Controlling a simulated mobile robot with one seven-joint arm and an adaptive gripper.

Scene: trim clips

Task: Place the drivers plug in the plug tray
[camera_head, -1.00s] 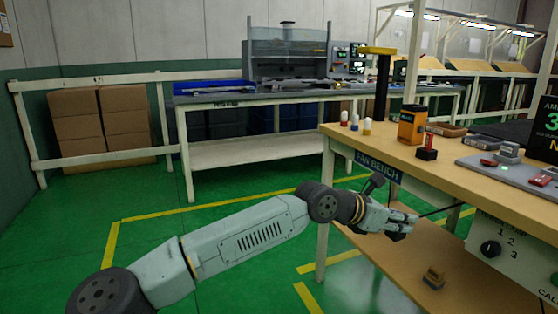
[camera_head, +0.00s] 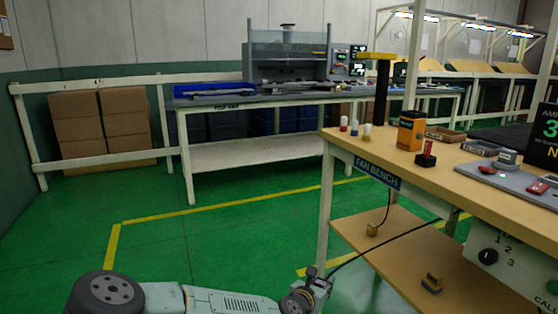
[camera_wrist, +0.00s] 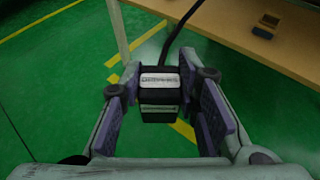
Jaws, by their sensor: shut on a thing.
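A black plug (camera_wrist: 160,101) with pale lettered labels sits between the fingertips of my gripper (camera_wrist: 158,88) in the wrist view. The gripper is shut on it, and a black cable (camera_wrist: 178,45) runs up from its far side. The lettering is too small to read surely. In the head view my gripper (camera_head: 318,284) is low, left of the fan bench; the plug is hard to make out there. I cannot read which is the plug tray.
The fan bench (camera_head: 350,146) has a lower shelf (camera_head: 400,262) bearing two small brown blocks (camera_head: 432,284) (camera_head: 372,229). The cable (camera_head: 385,243) stretches to the bench. An orange box (camera_head: 411,130), a red part (camera_head: 427,155) and several small bottles stand on top. Green floor is clear to the left.

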